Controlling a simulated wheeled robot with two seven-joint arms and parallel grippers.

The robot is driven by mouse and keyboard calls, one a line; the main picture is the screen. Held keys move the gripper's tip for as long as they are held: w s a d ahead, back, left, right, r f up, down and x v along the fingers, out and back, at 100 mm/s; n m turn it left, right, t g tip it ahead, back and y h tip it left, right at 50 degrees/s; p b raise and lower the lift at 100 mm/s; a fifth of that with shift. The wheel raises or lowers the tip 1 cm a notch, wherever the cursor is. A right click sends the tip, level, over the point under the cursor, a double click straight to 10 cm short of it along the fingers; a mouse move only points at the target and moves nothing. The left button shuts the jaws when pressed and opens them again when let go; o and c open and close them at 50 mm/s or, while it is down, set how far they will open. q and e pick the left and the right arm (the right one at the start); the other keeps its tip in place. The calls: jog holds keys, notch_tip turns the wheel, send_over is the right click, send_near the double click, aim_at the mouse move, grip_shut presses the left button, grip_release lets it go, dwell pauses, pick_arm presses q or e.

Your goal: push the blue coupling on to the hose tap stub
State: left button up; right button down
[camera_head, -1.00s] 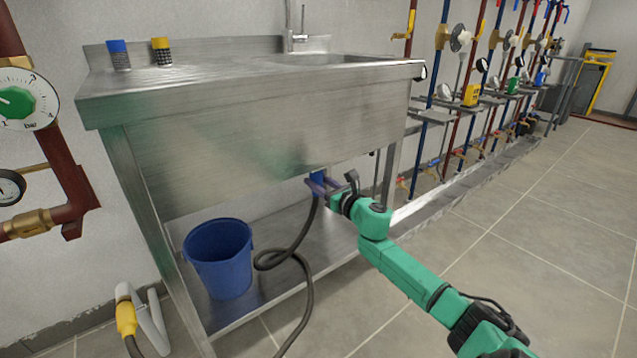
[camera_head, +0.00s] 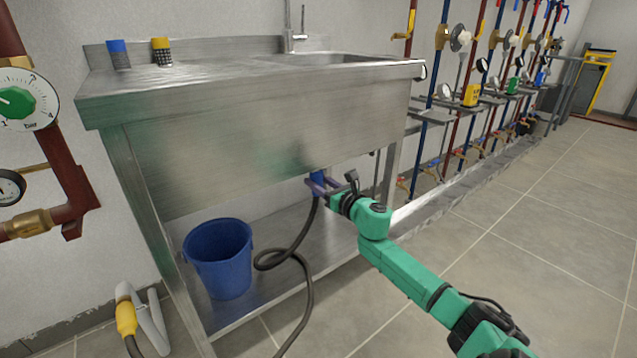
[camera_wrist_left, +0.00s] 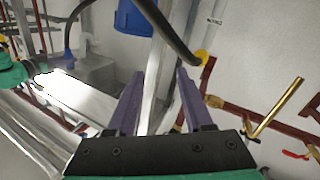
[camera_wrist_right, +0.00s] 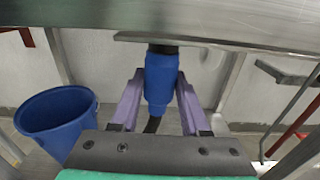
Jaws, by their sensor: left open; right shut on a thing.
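The blue coupling (camera_head: 317,180) is upright under the sink's front, on the end of a dark hose (camera_head: 303,237). In the right wrist view the coupling (camera_wrist_right: 161,80) stands between the purple fingers of my right gripper (camera_wrist_right: 160,88), which is shut on it. A short dark stub (camera_wrist_right: 163,49) shows directly above the coupling, under the sink edge. The coupling's top meets the stub's lower end in this view; how deep the stub goes in is hidden. My left gripper (camera_wrist_left: 160,73) is open and empty in the left wrist view, and outside the head view.
The steel sink (camera_head: 250,115) overhangs the coupling. A blue bucket (camera_head: 220,262) stands on its lower shelf, left of the hose. A yellow hose fitting (camera_head: 126,318) is at the lower left. Pipes with gauges line the back right. The tiled floor (camera_head: 540,225) at right is clear.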

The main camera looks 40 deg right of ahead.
jog(key=shift+f, duration=0.15)
jog(key=shift+f+b, duration=0.5)
jog(key=shift+b, duration=0.15)
jog(key=shift+f+b, duration=2.4)
jog(key=shift+f, duration=0.05)
jog(key=shift+f+b, duration=0.95)
jog(key=shift+b, duration=0.05)
